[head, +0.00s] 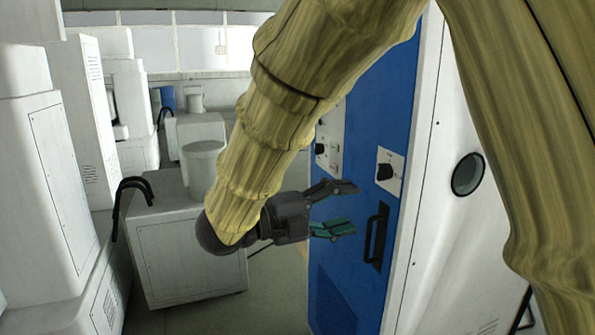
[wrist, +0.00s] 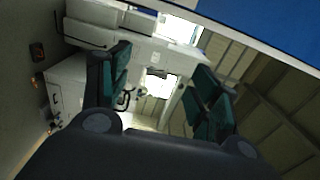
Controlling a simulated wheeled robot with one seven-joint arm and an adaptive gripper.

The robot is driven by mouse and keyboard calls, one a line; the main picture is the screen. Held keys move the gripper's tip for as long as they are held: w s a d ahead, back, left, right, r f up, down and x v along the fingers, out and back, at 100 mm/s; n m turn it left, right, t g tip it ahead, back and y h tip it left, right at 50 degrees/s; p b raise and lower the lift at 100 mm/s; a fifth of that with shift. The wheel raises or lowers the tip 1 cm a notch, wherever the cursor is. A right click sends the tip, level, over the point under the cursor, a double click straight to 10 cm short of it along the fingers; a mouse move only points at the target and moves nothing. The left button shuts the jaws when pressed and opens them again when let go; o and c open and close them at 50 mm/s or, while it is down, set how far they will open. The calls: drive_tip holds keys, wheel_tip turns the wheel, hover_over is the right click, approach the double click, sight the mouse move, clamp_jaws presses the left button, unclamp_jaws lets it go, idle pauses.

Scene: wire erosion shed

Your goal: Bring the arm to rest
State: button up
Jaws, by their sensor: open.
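My arm, in a ribbed tan sleeve, reaches down across the middle of the head view. My gripper (head: 345,209) is at its end, beside the blue door panel (head: 388,118) and just left of its black handle (head: 375,236) in the picture. The fingers are apart, with teal pads, and nothing is between them. The wrist view shows the same open gripper (wrist: 160,98) with both fingers spread and empty. I cannot tell how far the fingertips are from the door.
White machine cabinets (head: 45,190) stand along the left. A low grey-white cabinet (head: 190,255) with a black looped handle is behind my gripper. A tall white cabinet side (head: 440,170) with a round port (head: 467,174) is at right. Some grey floor (head: 275,285) is clear below the gripper.

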drive_tip(key=w+d+f+n+t+y, duration=0.25)
drive_tip(key=f+n, duration=0.35)
drive_tip(key=f, duration=0.5)
drive_tip(key=w+d+f+n+t+y, duration=0.1)
drive_tip(key=w+d+f+n+y, duration=0.25)
drive_tip(key=f, duration=0.75)
drive_tip(key=w+d+f+n+t+y, duration=0.1)
drive_tip(key=d+f+n+t+y, duration=0.15)
drive_tip(key=f+n, duration=0.6)
drive_tip(key=s+d+f+n+g+y, duration=0.1)
drive_tip(key=s+f+n+g+y, duration=0.15)
drive_tip(key=s+f, duration=0.45)
drive_tip(key=s+d+f+n+g+y, duration=0.1)
drive_tip(key=s+d+f+n+y, duration=0.15)
drive_tip(key=f, duration=0.85)
drive_tip(key=s+f+n+g+y, duration=0.1)
drive_tip(key=s+f, duration=0.4)
drive_tip(key=s, duration=0.5)
drive_tip(key=s+d+f+n+g+y, duration=0.1)
drive_tip(key=s+f+n+g, duration=0.3)
drive_tip(key=s, duration=0.6)
drive_tip(key=s+d+f+n+g+y, duration=0.1)
drive_tip(key=s+f+n+g, duration=0.2)
drive_tip(key=s+f, duration=0.3)
drive_tip(key=s, duration=0.4)
drive_tip(key=shift+s+d+g+y, duration=0.2)
drive_tip(key=shift+s+g+y, duration=0.1)
drive_tip(key=shift+g+y, duration=0.05)
